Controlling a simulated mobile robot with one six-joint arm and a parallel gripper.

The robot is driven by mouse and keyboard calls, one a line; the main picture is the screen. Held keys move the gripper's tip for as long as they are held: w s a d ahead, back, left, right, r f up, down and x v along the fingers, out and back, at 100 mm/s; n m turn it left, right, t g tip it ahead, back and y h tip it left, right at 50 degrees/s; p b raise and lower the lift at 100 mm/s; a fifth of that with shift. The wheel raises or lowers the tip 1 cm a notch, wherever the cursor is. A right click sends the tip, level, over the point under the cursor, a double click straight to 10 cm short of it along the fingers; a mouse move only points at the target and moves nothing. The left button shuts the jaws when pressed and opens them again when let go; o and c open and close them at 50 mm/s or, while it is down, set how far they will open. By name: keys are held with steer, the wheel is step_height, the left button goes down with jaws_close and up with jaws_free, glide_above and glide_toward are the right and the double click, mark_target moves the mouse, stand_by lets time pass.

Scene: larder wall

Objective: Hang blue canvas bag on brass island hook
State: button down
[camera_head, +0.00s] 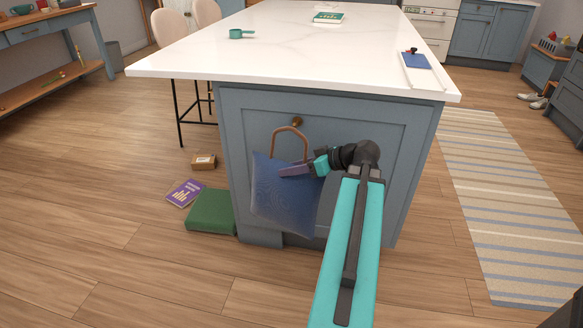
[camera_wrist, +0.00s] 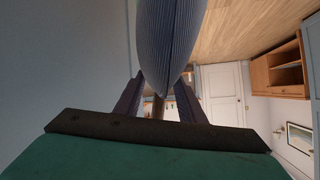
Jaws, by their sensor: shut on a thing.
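The blue canvas bag (camera_head: 286,196) is in front of the end panel of the island, tilted, with its brown handle loop (camera_head: 290,131) at the top. The brass island hook (camera_head: 297,122) is on the panel, near the top of the loop; I cannot tell whether the loop is over it. My gripper (camera_head: 296,169) is shut on the bag's upper right part. In the wrist view the blue bag (camera_wrist: 172,45) stands between my gripper's two fingers (camera_wrist: 160,98). The bag's far side is hidden.
The island's white top (camera_head: 300,60) overhangs the panel. A green box (camera_head: 211,211), a purple book (camera_head: 186,193) and a small cardboard box (camera_head: 203,161) lie on the floor to the left. A striped rug (camera_head: 510,200) lies to the right. Two stools stand behind at left.

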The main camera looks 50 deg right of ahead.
steer(key=shift+r, duration=0.15)
steer(key=w+d+f+b, duration=0.1)
steer(key=w+d+f, duration=0.2)
steer(key=d, duration=0.3)
steer(key=shift+w+d, duration=0.25)
steer(key=shift+w, duration=0.25)
stand_by(1.7)
steer(key=shift+a+f+b, duration=0.15)
steer(key=shift+f+b, duration=0.15)
steer(key=shift+b, duration=0.05)
stand_by(0.5)
